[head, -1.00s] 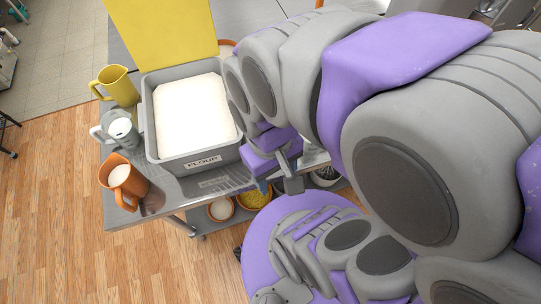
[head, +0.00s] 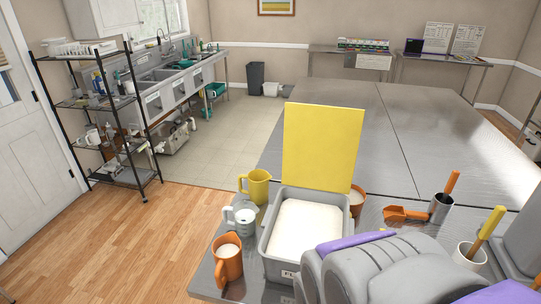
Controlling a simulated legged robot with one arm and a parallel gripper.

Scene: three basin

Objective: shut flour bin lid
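The flour bin (head: 271,243) is a grey tub full of white flour on the near left corner of a steel table. Its yellow lid (head: 323,148) stands upright, open, at the bin's far edge. My purple and grey arm (head: 370,268) covers the right front of the bin. My gripper is out of the picture, below the frame or behind the arm, so its fingers do not show.
A yellow jug (head: 257,187), a grey jug (head: 240,221) and an orange jug (head: 228,263) stand close along the bin's left side. The table (head: 400,130) behind the lid is bare.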

